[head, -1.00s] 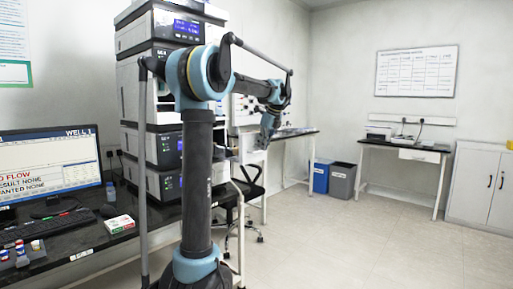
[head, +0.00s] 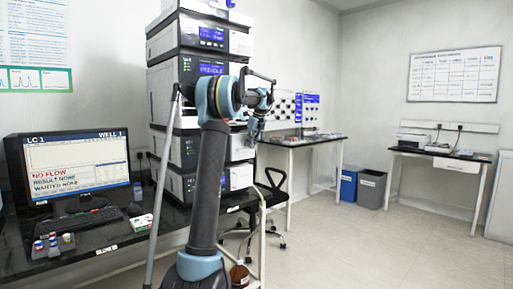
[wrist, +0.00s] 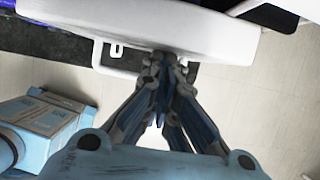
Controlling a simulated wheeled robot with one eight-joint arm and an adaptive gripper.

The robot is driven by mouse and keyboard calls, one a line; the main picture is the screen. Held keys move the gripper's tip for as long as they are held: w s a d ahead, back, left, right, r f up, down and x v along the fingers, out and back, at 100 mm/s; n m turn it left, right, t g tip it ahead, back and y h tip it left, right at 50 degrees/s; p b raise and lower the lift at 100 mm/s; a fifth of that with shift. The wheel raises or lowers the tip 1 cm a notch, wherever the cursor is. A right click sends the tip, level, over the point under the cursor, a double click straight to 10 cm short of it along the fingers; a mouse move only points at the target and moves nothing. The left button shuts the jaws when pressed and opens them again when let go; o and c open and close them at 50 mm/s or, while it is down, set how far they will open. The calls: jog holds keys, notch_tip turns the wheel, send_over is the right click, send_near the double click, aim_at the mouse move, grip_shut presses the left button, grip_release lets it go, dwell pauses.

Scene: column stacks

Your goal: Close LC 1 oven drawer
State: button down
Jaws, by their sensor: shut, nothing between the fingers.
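The LC 1 stack (head: 158,88) is a tall column of grey and white modules on the black bench, left of centre in the head view. My arm covers part of its front, so I cannot tell there how far the oven drawer stands out. In the wrist view a broad white panel (wrist: 120,24), seemingly the drawer front, spans the top. My gripper (wrist: 163,60) is shut and empty, its fingertips at the panel's lower edge; I cannot tell whether they touch. In the head view my gripper (head: 256,130) is right of the stack's front.
A monitor (head: 78,163) reading "LC 1", a keyboard (head: 85,222) and small vials (head: 52,243) stand on the bench at left. A brown bottle (head: 239,274) and a black chair (head: 270,200) are by the bench. Open floor (head: 390,250) lies to the right.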

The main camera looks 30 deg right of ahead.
jog(key=shift+w+a, duration=0.15)
jog(key=shift+w, duration=0.9)
jog(key=shift+r, duration=0.1)
jog(key=s+d+r, duration=0.1)
jog(key=s+r, duration=0.7)
jog(key=r, duration=0.1)
jog(key=shift+d, duration=0.2)
jog(key=shift+a, duration=0.15)
